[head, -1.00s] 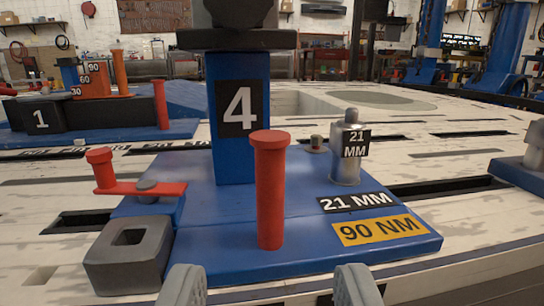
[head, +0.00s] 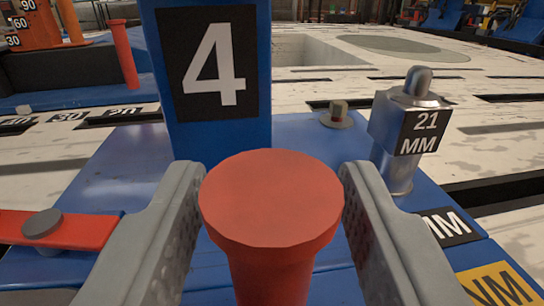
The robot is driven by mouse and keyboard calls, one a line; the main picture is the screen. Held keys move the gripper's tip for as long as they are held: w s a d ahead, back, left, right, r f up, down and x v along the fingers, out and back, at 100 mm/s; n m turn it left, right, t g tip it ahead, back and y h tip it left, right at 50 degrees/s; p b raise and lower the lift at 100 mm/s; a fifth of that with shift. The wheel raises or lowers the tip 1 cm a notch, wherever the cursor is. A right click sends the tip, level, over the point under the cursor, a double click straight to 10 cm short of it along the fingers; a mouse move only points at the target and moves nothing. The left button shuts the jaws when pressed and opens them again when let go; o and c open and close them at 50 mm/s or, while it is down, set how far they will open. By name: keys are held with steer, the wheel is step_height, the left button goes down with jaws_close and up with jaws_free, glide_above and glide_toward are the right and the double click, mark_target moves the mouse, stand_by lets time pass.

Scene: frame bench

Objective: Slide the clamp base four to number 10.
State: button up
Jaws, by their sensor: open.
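The clamp base four is a blue plate (head: 115,165) with an upright blue post bearing a black "4" label (head: 213,62). A red post with a wide round cap (head: 271,205) stands on its near part. My gripper (head: 272,180) is open, with one grey finger on each side of the red cap. I cannot tell whether the fingers touch it. A red lever (head: 75,230) with a grey pivot lies at the plate's left. Scale numbers "30" and "20" (head: 95,115) show on the bench to the left; no number 10 is readable.
A metal socket marked "21 MM" (head: 405,125) stands on the plate at right, close to my right finger. A small bolt (head: 338,114) sits behind it. Another blue base with a red post (head: 123,55) is at far left. Dark slots cross the pale bench (head: 480,150).

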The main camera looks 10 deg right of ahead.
steer(key=shift+w, duration=0.15)
steer(key=shift+c, duration=0.4)
jaws_close()
steer(key=shift+d, duration=0.15)
steer(key=shift+d, duration=0.55)
steer(key=d, duration=1.9)
steer(key=shift+w, duration=0.45)
